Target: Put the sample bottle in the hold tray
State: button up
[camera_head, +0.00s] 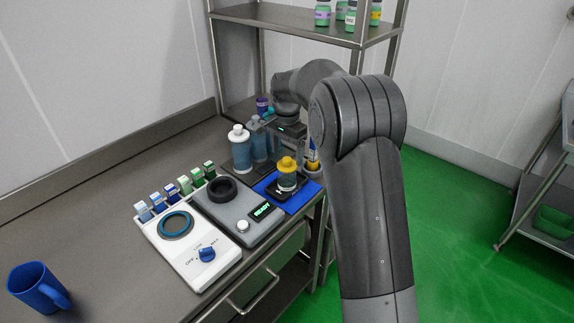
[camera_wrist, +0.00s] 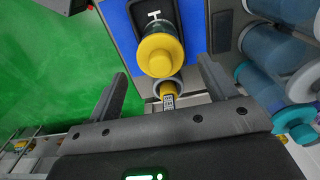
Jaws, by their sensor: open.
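A bottle with a yellow cap (camera_head: 287,164) and a dark green body stands upright on a small black tray (camera_head: 275,193) on a blue mat (camera_head: 300,202). I take it for the sample bottle; no label confirms this. It also shows in the wrist view (camera_wrist: 160,55), seen from above, cap towards me. The black tray (camera_wrist: 126,12) is partly hidden there. My gripper (camera_wrist: 165,80) is open with nothing between its fingers, and the bottle is beyond the fingertips.
A white-capped blue bottle (camera_head: 239,150) and other bottles stand close behind. A yellow-topped item (camera_wrist: 168,90) sits in a grey ring by the mat. A device reading READY (camera_head: 240,210), a white dial device (camera_head: 190,250) and a blue mug (camera_head: 38,287) occupy the bench.

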notch_tip(320, 180, up, 4)
jog(key=shift+r, duration=0.2)
jog(key=shift+s+d+r, duration=0.1)
jog(key=shift+s+r, duration=0.1)
jog(key=shift+r, duration=0.15)
jog(key=s+d+r+n+t, duration=0.1)
jog(key=s+d+r+n, duration=0.15)
jog(key=s+r, duration=0.45)
jog(key=s+d+r+n+t, duration=0.2)
jog(key=s+d+r, duration=0.15)
jog(key=s, duration=0.75)
jog(key=s+d+f+n+t, duration=0.1)
jog(key=s+f+n, duration=0.1)
jog(key=s, duration=0.8)
jog(key=s+d+f+n+t, duration=0.1)
jog(key=s+d+f+n, duration=0.1)
jog(key=s, duration=0.8)
jog(key=shift+s+t, duration=0.3)
jog(key=shift+s, duration=0.1)
jog(key=shift+n, duration=0.25)
